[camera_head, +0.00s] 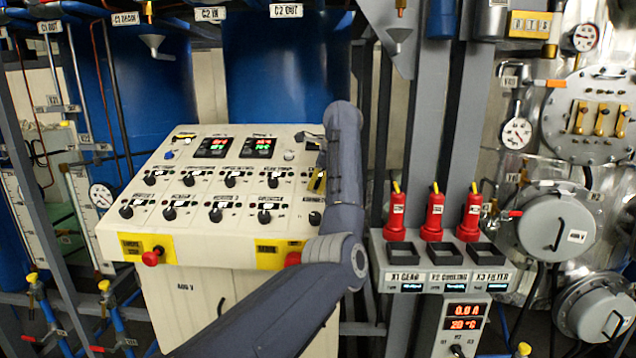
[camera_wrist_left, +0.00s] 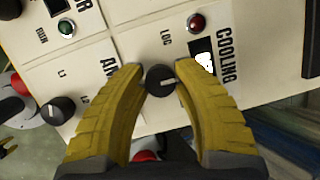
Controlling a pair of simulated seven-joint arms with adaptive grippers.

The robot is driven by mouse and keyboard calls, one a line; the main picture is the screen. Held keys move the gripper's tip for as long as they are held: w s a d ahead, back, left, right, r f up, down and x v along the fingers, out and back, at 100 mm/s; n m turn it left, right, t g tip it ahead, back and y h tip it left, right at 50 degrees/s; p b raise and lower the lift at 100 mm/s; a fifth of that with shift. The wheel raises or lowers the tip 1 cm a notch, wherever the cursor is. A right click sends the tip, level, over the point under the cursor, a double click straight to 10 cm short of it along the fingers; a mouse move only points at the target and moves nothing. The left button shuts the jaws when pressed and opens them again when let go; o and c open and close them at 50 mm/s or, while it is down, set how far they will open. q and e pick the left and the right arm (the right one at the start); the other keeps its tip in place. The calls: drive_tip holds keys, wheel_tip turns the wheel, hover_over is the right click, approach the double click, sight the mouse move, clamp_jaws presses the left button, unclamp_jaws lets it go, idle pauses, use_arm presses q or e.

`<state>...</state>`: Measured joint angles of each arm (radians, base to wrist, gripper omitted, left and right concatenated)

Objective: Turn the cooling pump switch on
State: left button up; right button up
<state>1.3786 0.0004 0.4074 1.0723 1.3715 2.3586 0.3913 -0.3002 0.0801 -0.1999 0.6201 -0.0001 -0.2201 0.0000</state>
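The cooling pump switch (camera_wrist_left: 160,80) is a small black rotary knob with a white mark, beside the word COOLING on the cream panel in the left wrist view. My left gripper (camera_wrist_left: 161,72) has its yellow fingers spread on both sides of this knob. The gaps are narrow, and I cannot tell whether the fingers touch it. In the head view my left gripper (camera_head: 317,180) is at the right edge of the cream control panel (camera_head: 225,238), partly behind my arm. My right gripper is not in view.
A red lamp (camera_wrist_left: 196,22) sits near the knob, and another black knob (camera_wrist_left: 57,110) lies to its left. The panel carries several knobs and two displays. A red push button (camera_head: 151,258) projects from the panel's front.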

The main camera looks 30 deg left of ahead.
use_arm(q)
clamp_jaws()
drive_tip(key=m+t, duration=0.1)
drive_tip(key=m, duration=0.5)
drive_tip(key=shift+t, duration=0.4)
drive_tip(key=m, duration=0.3)
drive_tip(key=m+t+h, duration=0.1)
drive_tip(key=m, duration=0.2)
drive_tip(key=shift+s+a+t, duration=0.1)
drive_tip(key=shift+t, duration=0.2)
drive_tip(key=shift+r+m, duration=0.1)
drive_tip(key=shift+m, duration=0.2)
drive_tip(key=o, duration=0.6)
unclamp_jaws()
